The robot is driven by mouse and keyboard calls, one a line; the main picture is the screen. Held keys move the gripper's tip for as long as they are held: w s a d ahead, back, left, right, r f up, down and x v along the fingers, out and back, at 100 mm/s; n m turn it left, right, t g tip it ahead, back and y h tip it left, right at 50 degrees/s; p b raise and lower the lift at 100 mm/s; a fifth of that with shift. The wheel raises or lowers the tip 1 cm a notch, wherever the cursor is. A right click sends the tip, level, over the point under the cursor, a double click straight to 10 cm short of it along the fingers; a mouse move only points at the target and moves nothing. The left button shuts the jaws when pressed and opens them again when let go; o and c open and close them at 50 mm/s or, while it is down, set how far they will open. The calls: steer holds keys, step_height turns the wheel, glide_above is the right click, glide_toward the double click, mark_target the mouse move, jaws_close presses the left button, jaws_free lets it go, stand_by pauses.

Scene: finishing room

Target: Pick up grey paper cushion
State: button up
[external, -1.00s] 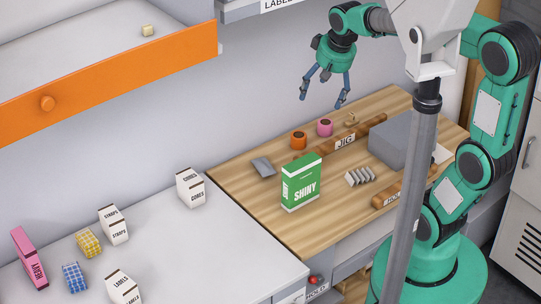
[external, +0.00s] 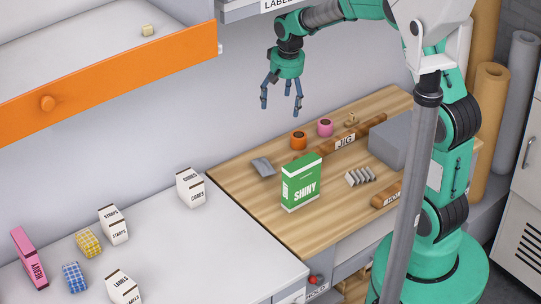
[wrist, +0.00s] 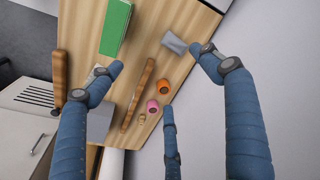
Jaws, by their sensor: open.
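The grey paper cushion (external: 263,167) lies on the wooden worktop near its back left edge, left of the orange roll. It also shows in the wrist view (wrist: 173,43), near the top between the fingers. My gripper (external: 281,106) is open and empty. It hangs with fingers pointing down, well above the worktop and above the cushion's area. In the wrist view its blue fingers (wrist: 160,80) spread apart with nothing between them.
The green SHINY box (external: 301,183) stands in front and right of the cushion. An orange roll (external: 299,140), a pink roll (external: 325,127) and the wooden JIG bar (external: 345,138) are to the right. A grey block (external: 392,142) sits farther right. The white CORKS box (external: 190,188) stands left.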

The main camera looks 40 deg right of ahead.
steer(key=w+f+g+p, duration=0.1)
steer(key=w+f, duration=0.2)
steer(key=f, duration=0.3)
steer(key=w+f+p, duration=0.1)
steer(key=w+f, duration=0.3)
steer(key=f, duration=0.2)
steer(key=n+p, duration=0.1)
steer(key=n, duration=0.1)
glide_above(266, 163)
steer(key=shift+g, duration=0.3)
step_height(266, 163, down, 12)
steer(key=shift+s+f, duration=0.15)
steer(key=shift+f, duration=0.05)
steer(key=shift+f+n, duration=0.3)
steer(key=shift+f, duration=1.2)
steer(key=shift+f, duration=2.55)
steer(key=shift+c, duration=0.3)
